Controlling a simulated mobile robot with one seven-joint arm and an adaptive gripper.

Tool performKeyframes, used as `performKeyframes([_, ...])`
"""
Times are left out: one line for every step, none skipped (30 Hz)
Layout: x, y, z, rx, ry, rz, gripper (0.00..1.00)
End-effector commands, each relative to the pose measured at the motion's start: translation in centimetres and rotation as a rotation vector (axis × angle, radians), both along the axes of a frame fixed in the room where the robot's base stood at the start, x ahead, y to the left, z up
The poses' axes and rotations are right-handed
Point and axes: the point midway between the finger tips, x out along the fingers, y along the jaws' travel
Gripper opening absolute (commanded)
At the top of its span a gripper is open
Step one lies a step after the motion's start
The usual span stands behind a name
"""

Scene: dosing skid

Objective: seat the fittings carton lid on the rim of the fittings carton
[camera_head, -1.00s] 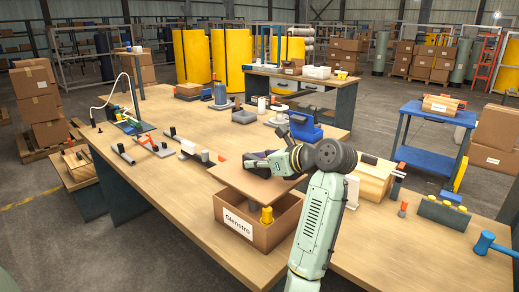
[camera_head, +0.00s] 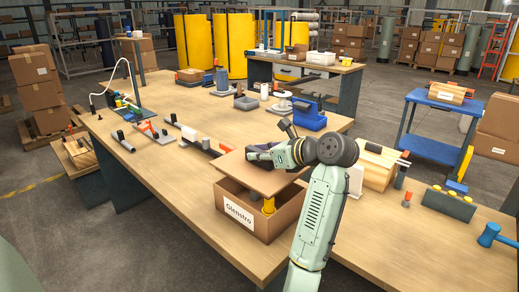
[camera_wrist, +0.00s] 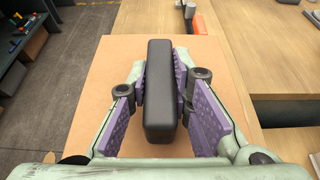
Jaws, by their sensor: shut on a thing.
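The fittings carton (camera_head: 239,216) is an open brown box with a "Glenstro" label, standing on the wooden bench. A yellow-topped item shows inside it. The fittings carton lid (camera_head: 264,181) is a flat brown panel above the carton, apart from its rim, with a gap at the front. My gripper (camera_head: 262,151) is over the lid. In the wrist view, the purple pads of my gripper (camera_wrist: 166,95) are shut on the lid's black bar handle (camera_wrist: 160,90). The lid (camera_wrist: 105,75) spreads out beneath; it hides the carton there.
An orange-tipped part (camera_head: 225,148) lies just behind the lid. A wooden block (camera_head: 376,172) and a yellow-knobbed rack (camera_head: 447,203) stand to the right. A blue bin (camera_head: 309,117) is behind. The bench front left of the carton is clear.

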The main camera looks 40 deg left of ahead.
Motion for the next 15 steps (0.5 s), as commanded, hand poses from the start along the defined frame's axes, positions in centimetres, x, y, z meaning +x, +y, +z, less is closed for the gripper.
performKeyframes([0.0,0.0,-0.7,0.000,0.000,0.000,0.00])
performKeyframes([0.0,0.0,-1.0,0.000,0.000,0.000,0.00])
performKeyframes([0.0,0.0,-1.4,0.000,0.000,0.001,0.00])
performKeyframes([0.0,0.0,-1.6,0.000,0.000,0.000,0.00])
performKeyframes([0.0,0.0,-1.8,0.000,0.000,0.000,0.00])
performKeyframes([0.0,0.0,-2.1,0.001,0.000,0.000,0.00])
performKeyframes([0.0,0.0,-2.4,0.001,0.001,0.000,0.00])
performKeyframes([0.0,0.0,-2.6,0.001,0.001,0.000,0.00])
performKeyframes([0.0,0.0,-2.8,0.001,0.000,0.000,0.00])
performKeyframes([0.0,0.0,-2.9,0.001,0.000,0.000,0.00])
performKeyframes([0.0,0.0,-3.1,0.001,0.000,0.000,0.00])
performKeyframes([0.0,0.0,-3.2,0.001,-0.001,0.000,0.00])
performKeyframes([0.0,0.0,-3.3,0.001,-0.001,0.000,0.00])
performKeyframes([0.0,0.0,-3.3,0.001,-0.001,0.000,0.00])
performKeyframes([0.0,0.0,-3.4,0.001,-0.001,0.000,0.00])
